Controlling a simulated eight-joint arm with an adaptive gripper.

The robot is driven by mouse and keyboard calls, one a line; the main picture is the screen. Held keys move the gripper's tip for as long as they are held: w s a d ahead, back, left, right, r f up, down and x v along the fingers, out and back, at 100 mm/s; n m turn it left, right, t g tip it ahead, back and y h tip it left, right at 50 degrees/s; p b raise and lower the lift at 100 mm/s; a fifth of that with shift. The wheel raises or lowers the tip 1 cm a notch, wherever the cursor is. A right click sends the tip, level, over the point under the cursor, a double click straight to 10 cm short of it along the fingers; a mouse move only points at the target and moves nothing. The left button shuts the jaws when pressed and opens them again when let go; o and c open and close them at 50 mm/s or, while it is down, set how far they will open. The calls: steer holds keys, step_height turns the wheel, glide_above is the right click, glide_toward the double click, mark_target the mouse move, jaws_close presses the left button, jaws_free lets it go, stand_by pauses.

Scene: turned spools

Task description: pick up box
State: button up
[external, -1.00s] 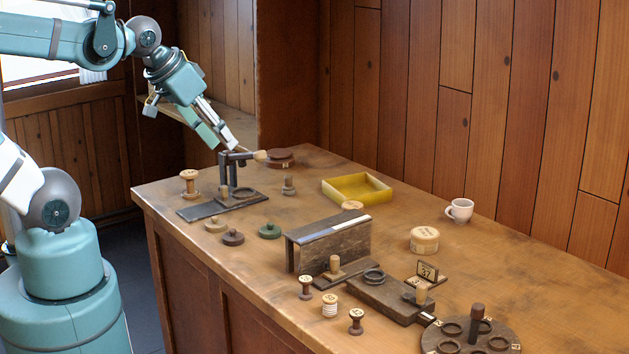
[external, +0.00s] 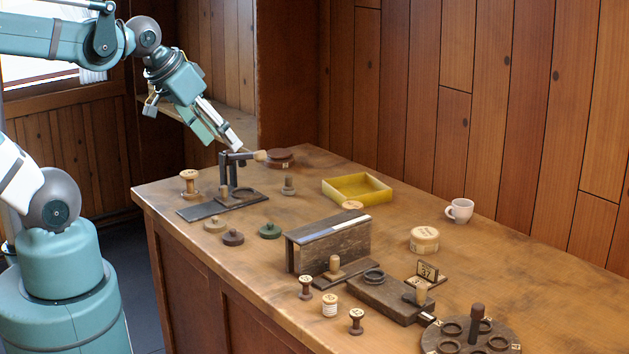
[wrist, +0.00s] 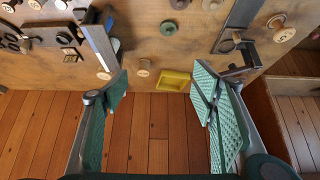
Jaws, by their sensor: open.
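A shallow, open yellow box (external: 357,188) sits on the wooden table, toward its far side. It also shows in the wrist view (wrist: 174,81), below the table objects and between my fingers in the picture. A round cream box with a lettered lid (external: 424,240) stands farther right on the table. My gripper (external: 222,144) is above the table's far left part, left of the yellow box and apart from both boxes. In the wrist view its two green padded fingers (wrist: 162,76) are wide apart with nothing between the pads.
A dark bracket stand (external: 234,174) rises below my gripper. A long dark slotted block (external: 335,246) stands mid-table, near the yellow box. A white cup (external: 460,210) is at the back right. Several spools and a round holder (external: 475,338) are toward the front.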

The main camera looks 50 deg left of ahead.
stand_by(0.4)
steer(key=n+g+h+p, duration=0.35)
steer(key=n+g, duration=0.25)
steer(key=n, duration=1.4)
glide_above(418, 229)
steer(key=shift+h, duration=0.45)
steer(key=f, duration=1.8)
steer(key=shift+s+a+b, duration=0.2)
steer(key=shift+s+b, duration=0.05)
steer(key=shift+b, duration=0.15)
steer(key=shift+w+d+f, duration=0.15)
steer(key=shift+d+f, duration=0.1)
steer(key=shift+f, duration=0.15)
